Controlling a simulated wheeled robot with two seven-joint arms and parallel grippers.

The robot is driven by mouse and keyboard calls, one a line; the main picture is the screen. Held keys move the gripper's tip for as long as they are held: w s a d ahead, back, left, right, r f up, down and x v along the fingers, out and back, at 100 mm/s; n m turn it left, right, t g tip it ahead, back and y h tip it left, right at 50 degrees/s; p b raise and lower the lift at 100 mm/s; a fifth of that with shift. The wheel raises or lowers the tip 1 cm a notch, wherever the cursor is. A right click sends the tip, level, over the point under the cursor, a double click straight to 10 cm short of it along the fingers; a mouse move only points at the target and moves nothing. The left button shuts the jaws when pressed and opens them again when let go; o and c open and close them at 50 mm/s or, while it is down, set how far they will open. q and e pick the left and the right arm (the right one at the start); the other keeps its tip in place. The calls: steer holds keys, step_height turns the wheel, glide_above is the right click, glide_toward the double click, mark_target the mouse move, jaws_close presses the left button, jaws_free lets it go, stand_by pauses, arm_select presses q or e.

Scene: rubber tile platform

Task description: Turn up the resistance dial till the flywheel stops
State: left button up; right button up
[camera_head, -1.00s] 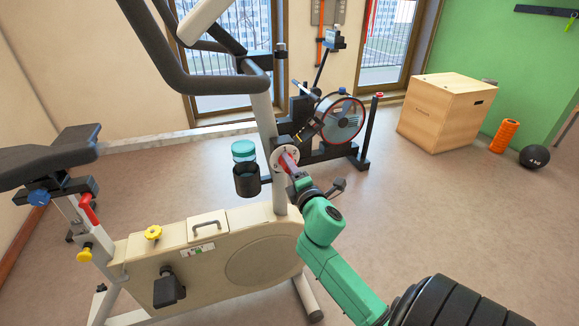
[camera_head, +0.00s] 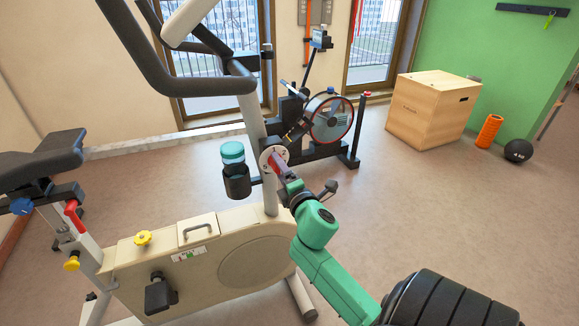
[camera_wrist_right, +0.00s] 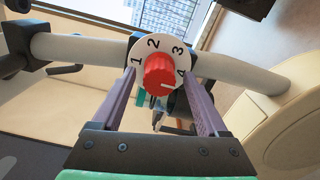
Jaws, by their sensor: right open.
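The red resistance dial (camera_wrist_right: 157,72) sits on a white round plate (camera_wrist_right: 139,52) marked 1 to 4, on the bike's post. Its white pointer line faces the lower right, near the 4. My right gripper (camera_wrist_right: 160,82) is open, its two purple fingers on either side of the dial with gaps visible. In the head view the right gripper (camera_head: 277,166) reaches the plate (camera_head: 267,154) and hides most of the dial. The bike's cream housing (camera_head: 205,270) has a round panel (camera_head: 257,262); I cannot tell whether a flywheel turns. My left gripper is not in view.
A bottle (camera_head: 233,153) stands in a black holder (camera_head: 236,182) just left of the dial. The bike's handlebar (camera_head: 190,85) is above. Behind stands another machine with a round wheel (camera_head: 331,121). A wooden box (camera_head: 425,110) is farther right, with open floor before it.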

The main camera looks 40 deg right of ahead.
steer(key=b+v, duration=0.2)
steer(key=v, duration=1.1)
steer(key=shift+s+a, duration=0.15)
steer(key=shift+s, duration=0.15)
